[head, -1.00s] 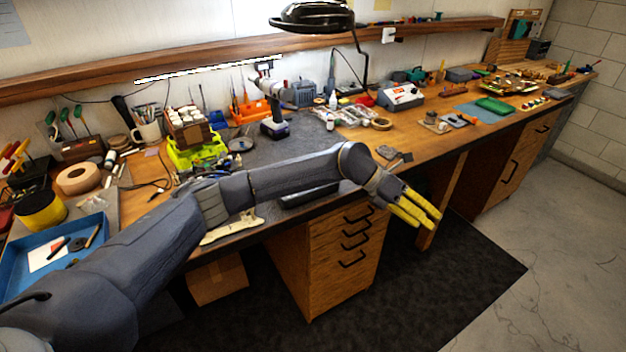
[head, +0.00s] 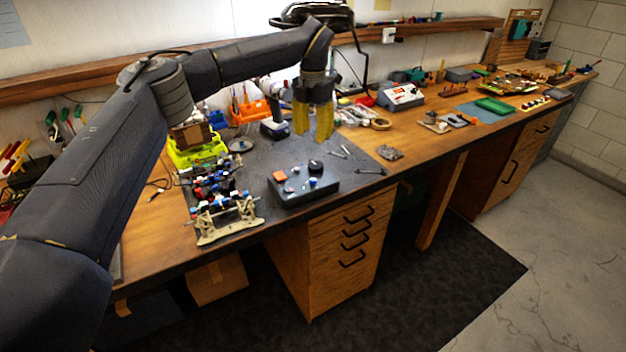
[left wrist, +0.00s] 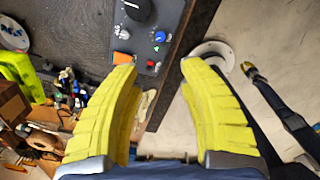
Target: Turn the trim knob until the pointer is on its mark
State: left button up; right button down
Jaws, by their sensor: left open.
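A dark control box (head: 290,196) sits near the bench's front edge. It carries a large black knob (head: 315,166), a smaller blue-capped knob (head: 312,183) and an orange square. The left wrist view also shows the black knob (left wrist: 137,9) and the blue knob (left wrist: 159,37). I cannot make out which is the trim knob, nor its pointer or mark. My left gripper (head: 314,135) points down, open and empty, above and behind the box. In the left wrist view its yellow fingers (left wrist: 158,72) stand apart, with the box beyond their tips.
A lime-green tray (head: 198,150) and a drill (head: 274,128) lie behind. Small tools lie right of the box. In the left wrist view, a dark limb with a small yellowish tip, possibly my right arm, appears at right.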

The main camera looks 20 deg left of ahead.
aim_at(313, 180)
pick_arm(q)
notch_tip(313, 180, down, 17)
jog(key=shift+r, duration=0.15)
dwell(0.5)
jog(key=shift+c, duration=0.2)
grip_shut()
